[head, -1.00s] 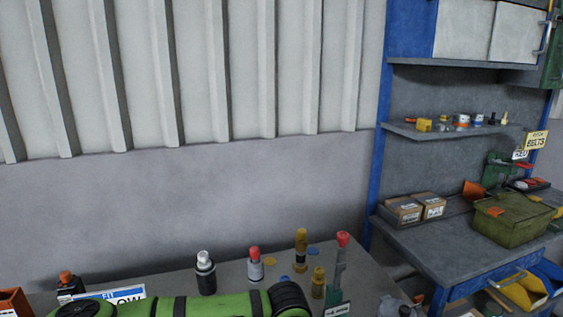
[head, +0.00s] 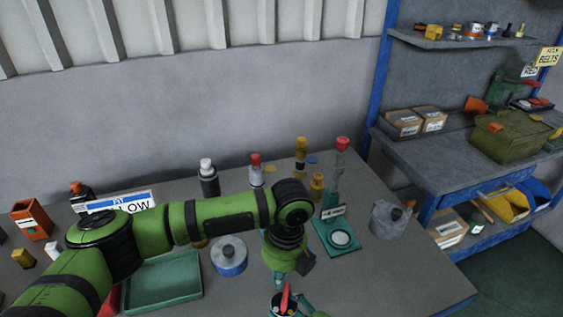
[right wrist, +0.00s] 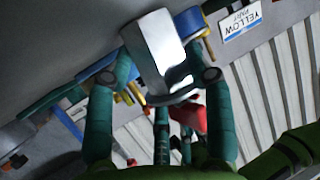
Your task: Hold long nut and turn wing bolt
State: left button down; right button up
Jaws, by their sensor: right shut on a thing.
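The long nut (right wrist: 158,50), a silver block with flat sides, sits between the two teal fingers of my right gripper (right wrist: 157,76), which is shut on it. A red piece (right wrist: 188,116), apparently the wing bolt, shows beyond the nut in the right wrist view; whether it touches the nut I cannot tell. The red piece (head: 285,299) also shows at the bottom edge of the head view. My left gripper (head: 280,281) points down just above it; its fingers are small and partly hidden. My right gripper (head: 290,310) is mostly cut off there.
A green tray (head: 165,295) and a round grey tin (head: 229,257) lie left of the grippers. A green stand (head: 335,237) and a grey can (head: 388,220) stand to the right. Bottles line the table's back. The right front table top is clear.

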pick_arm(q)
jog(key=shift+d, duration=0.5)
notch_tip(320, 180, up, 6)
jog(key=w, duration=0.1)
dwell(0.4)
jog(key=shift+a, duration=0.1)
notch_tip(320, 180, down, 6)
jog(key=a, duration=0.1)
jog(key=shift+a, duration=0.2)
dwell(0.7)
jog(key=shift+s+d, duration=0.35)
jog(key=shift+s, duration=0.25)
dwell(0.9)
